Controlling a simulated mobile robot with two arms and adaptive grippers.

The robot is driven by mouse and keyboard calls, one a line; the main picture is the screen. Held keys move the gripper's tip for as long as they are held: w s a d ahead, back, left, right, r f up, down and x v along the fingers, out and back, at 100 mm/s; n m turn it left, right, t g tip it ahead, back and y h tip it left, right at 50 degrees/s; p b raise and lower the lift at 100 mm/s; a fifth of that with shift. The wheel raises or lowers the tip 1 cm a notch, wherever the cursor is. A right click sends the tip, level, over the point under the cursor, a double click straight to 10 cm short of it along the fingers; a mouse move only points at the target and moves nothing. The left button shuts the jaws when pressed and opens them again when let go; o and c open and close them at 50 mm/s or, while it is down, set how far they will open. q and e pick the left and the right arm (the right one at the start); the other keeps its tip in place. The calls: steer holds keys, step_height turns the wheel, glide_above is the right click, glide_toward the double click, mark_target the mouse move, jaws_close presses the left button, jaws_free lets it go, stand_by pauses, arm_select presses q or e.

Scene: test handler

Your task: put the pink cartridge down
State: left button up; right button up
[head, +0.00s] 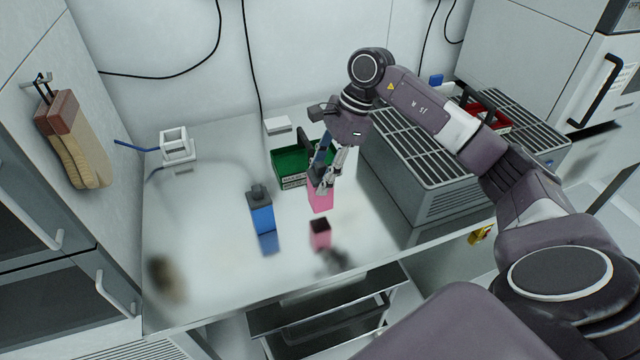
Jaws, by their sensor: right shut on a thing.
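My right gripper (324,184) comes down from the arm on the right and is shut on the pink cartridge (320,201). The cartridge is upright, its upper part partly hidden by the fingers. Its reflection shows lower down on the shiny worktop (215,285), with a gap between, so the cartridge looks held above the surface. A blue cartridge (262,218) with a dark top stands on the worktop to the left. My left gripper is not in view.
A green bin (290,165) with labels is behind the pink cartridge. A grey vented machine (440,195) stands to the right, with a red bin (488,117) on its far side. A white block-like holder (177,146) is at the back left. The worktop's front left is clear.

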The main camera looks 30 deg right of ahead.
step_height(320, 180, down, 4)
steer(key=shift+r+p, duration=0.1)
steer(key=shift+p, duration=0.35)
steer(key=shift+f+b, duration=0.2)
steer(key=shift+b, duration=0.1)
steer(key=o, duration=1.3)
steer(key=shift+r, duration=0.1)
